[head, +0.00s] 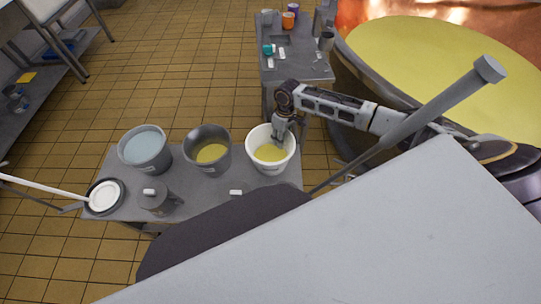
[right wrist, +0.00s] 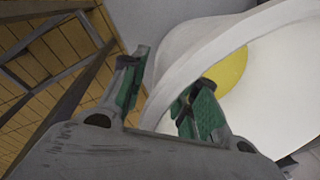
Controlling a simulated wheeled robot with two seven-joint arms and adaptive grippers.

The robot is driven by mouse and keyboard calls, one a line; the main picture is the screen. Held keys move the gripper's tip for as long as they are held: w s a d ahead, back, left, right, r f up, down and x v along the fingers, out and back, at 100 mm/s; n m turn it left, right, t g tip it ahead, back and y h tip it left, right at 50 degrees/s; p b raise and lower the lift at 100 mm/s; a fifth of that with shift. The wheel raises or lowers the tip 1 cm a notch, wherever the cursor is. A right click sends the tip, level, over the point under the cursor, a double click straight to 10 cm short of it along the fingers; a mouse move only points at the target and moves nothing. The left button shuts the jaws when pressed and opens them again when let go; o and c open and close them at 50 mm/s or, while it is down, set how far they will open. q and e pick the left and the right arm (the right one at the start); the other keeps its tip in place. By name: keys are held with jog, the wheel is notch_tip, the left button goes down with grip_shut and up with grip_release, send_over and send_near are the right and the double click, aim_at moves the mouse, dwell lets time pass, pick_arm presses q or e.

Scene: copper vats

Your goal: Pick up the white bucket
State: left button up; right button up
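The white bucket (head: 270,167) stands upright at the right end of a low grey table, with yellow contents inside. My right gripper (head: 281,132) is at its far right rim, pointing down. In the right wrist view the bucket's white wall (right wrist: 190,55) runs between two green-padded fingers of the gripper (right wrist: 165,92). One finger is outside the wall and the other is on the inner side. The fingers are apart, and I see no clear grip on the wall. My left gripper is not in view.
Beside it stand a grey bucket with yellow contents (head: 208,169) and a grey bucket with pale contents (head: 145,165). A grey jug (head: 155,203) and a white-and-black round item (head: 104,197) are in front. A second table (head: 292,65) and a copper vat (head: 470,45) are behind.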

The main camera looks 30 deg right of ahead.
jog(key=shift+f, duration=0.5)
grip_shut()
jog(key=shift+r, duration=0.1)
